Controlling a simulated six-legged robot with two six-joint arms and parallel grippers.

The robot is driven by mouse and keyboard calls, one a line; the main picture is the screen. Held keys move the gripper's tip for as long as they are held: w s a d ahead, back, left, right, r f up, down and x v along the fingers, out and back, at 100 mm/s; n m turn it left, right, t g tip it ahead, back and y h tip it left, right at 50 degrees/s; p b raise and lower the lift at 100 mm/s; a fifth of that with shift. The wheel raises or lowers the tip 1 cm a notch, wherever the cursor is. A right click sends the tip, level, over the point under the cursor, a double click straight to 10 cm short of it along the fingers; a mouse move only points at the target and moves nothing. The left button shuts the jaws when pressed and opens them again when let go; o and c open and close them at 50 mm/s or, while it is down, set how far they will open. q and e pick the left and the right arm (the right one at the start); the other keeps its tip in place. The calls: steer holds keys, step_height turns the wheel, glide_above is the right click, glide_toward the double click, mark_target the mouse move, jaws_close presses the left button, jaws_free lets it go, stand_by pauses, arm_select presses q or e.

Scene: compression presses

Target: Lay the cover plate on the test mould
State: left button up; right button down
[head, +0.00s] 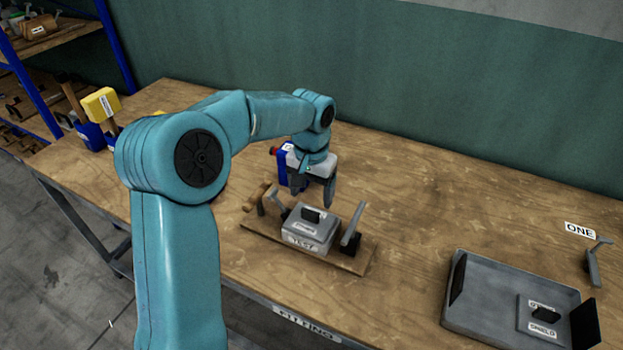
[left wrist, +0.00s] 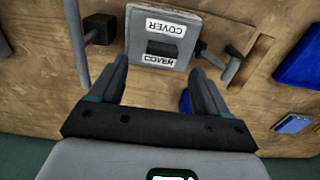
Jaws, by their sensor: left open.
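The grey test mould (head: 300,243), labelled TEST, stands on a wooden board on the bench. The grey cover plate (head: 322,226) with a black grip block lies on top of it. The plate's COVER labels and grip block show in the left wrist view, where the plate (left wrist: 146,34) hides most of the mould. My left gripper (head: 315,195) is open and empty, above and slightly behind the plate. In the left wrist view its fingers (left wrist: 160,78) are spread, apart from the grip block. My right gripper is not in view.
Upright metal levers flank the mould; the right one (head: 352,225) is nearest. A grey tray (head: 470,318) at the right holds a plate labelled SHIELD (head: 541,315). A yellow-headed mallet (head: 101,104) stands at the far left. The bench between board and tray is clear.

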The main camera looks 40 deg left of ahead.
mark_target(312, 212)
arm_select(q)
step_height(312, 212, up, 5)
steer(key=shift+f, duration=0.1)
stand_by(0.6)
